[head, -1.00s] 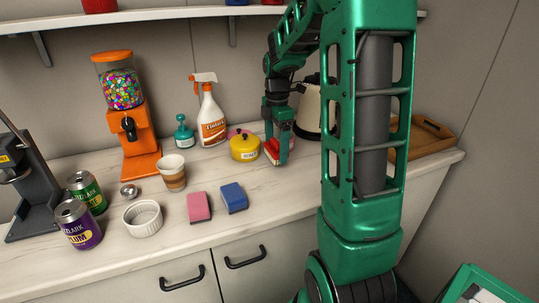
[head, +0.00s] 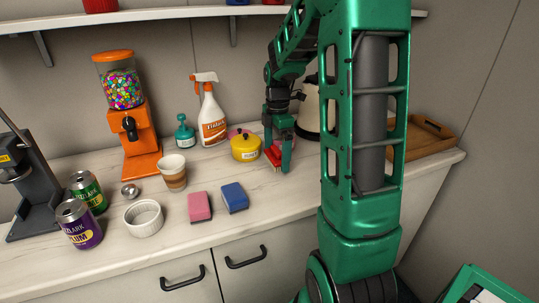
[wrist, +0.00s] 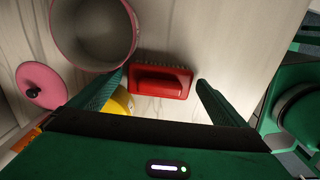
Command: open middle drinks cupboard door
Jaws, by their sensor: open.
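Two cupboard doors show along the counter front in the head view, both shut. The left door has a black bar handle (head: 182,278) and the right door has another black handle (head: 246,257). I cannot tell which is the middle drinks door. My gripper (head: 277,160) points down at the back of the worktop, well above and behind these handles. It is open around a red brush-like block (wrist: 160,82), with one finger on each side. The fingers appear apart from the block in the wrist view. In the head view the block is partly hidden by the fingers.
On the worktop (head: 285,195) stand a yellow pot (head: 245,148), spray bottle (head: 211,118), pink sponge (head: 200,207), blue sponge (head: 234,197), cup (head: 173,173), ramekin (head: 143,218), cans and an orange dispenser (head: 140,140). A wooden tray (head: 422,138) lies right. A pink pot (wrist: 95,30) is near my gripper.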

